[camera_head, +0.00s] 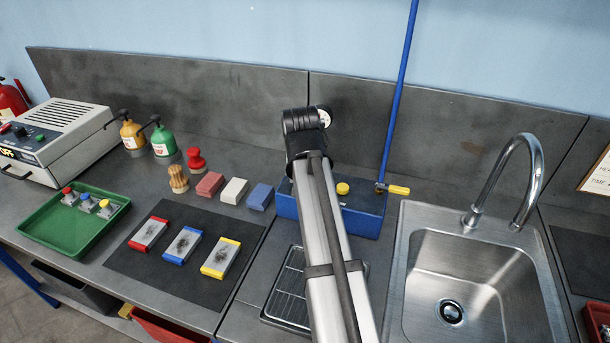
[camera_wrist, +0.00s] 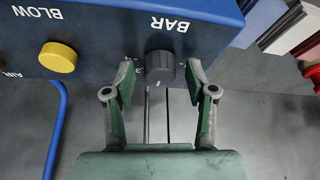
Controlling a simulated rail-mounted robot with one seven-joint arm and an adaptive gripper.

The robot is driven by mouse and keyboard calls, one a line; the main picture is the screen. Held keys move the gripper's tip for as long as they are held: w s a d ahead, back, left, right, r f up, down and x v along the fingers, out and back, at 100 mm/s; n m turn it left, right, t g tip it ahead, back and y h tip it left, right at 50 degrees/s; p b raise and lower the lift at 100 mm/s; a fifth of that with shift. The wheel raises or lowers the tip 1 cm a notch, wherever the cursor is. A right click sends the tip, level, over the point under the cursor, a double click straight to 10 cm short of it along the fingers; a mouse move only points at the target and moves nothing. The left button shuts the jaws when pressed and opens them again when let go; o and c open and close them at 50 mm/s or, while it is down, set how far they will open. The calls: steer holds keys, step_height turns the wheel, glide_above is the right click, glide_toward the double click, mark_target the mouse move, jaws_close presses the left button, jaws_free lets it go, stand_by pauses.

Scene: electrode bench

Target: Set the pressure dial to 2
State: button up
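The pressure dial (camera_wrist: 160,66) is a dark grey knob labelled BAR on the front of the blue box (camera_wrist: 110,20). A pale mark shows at its lower edge in the wrist view. Scale marks around it are small and partly hidden by the fingers, so I cannot read the setting. My gripper (camera_wrist: 159,79) is open, with one finger on each side of the dial and a visible gap to it on both sides. In the head view the blue box (camera_head: 368,222) is partly behind my arm, and the dial and gripper are hidden.
A yellow BLOW button (camera_wrist: 58,57) is beside the dial. A blue pipe with a yellow-handled valve (camera_head: 398,190) rises at the box's right. A sink (camera_head: 470,250) is to the right, a wire rack (camera_head: 290,290) in front, and coloured blocks (camera_head: 235,191) to the left.

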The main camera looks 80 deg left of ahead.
steer(key=shift+r, duration=0.1)
steer(key=w+v, duration=0.1)
steer(key=v, duration=1)
steer(key=shift+s+d+r, duration=0.2)
steer(key=shift+s+r, duration=0.2)
steer(key=shift+s, duration=0.1)
